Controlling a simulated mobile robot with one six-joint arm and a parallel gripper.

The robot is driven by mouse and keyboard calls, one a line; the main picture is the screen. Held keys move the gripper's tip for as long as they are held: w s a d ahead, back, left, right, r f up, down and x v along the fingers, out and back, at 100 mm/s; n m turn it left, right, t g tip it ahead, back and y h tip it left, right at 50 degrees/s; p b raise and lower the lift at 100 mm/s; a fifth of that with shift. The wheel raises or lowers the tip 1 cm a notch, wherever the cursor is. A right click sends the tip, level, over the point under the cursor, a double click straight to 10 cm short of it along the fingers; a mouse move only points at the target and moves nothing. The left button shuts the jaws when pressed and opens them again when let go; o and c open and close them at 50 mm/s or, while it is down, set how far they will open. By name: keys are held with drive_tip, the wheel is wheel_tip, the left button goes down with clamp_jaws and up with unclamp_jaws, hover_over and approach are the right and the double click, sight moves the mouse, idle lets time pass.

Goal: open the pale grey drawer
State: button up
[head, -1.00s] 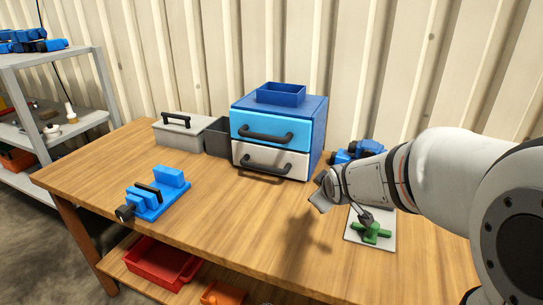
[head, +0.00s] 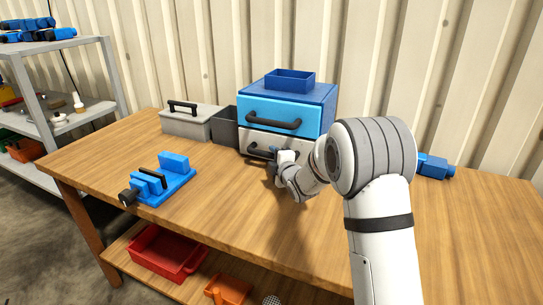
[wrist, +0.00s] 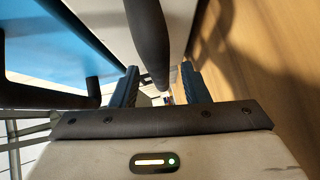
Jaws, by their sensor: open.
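The pale grey drawer (head: 252,138) is the lower drawer of a blue cabinet and looks closed. My gripper (head: 274,168) is in front of it and hides the right part of its front and of its black handle (head: 256,153). In the wrist view my gripper (wrist: 160,84) is open. The dark bar of the handle (wrist: 150,40) lies between its two fingers, with a finger on either side; I cannot tell whether either touches it. The pale drawer front (wrist: 102,25) shows to the left of the bar.
The bright blue upper drawer (head: 262,110) has its own black handle (head: 273,122), close above. A blue open bin (head: 290,82) sits on top. A grey lidded box (head: 187,124) and dark bin (head: 224,128) stand left, a blue clamp-like fixture (head: 165,182) front left. The table (head: 225,205) between is clear.

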drive_tip(key=shift+x, duration=1.05)
clamp_jaws()
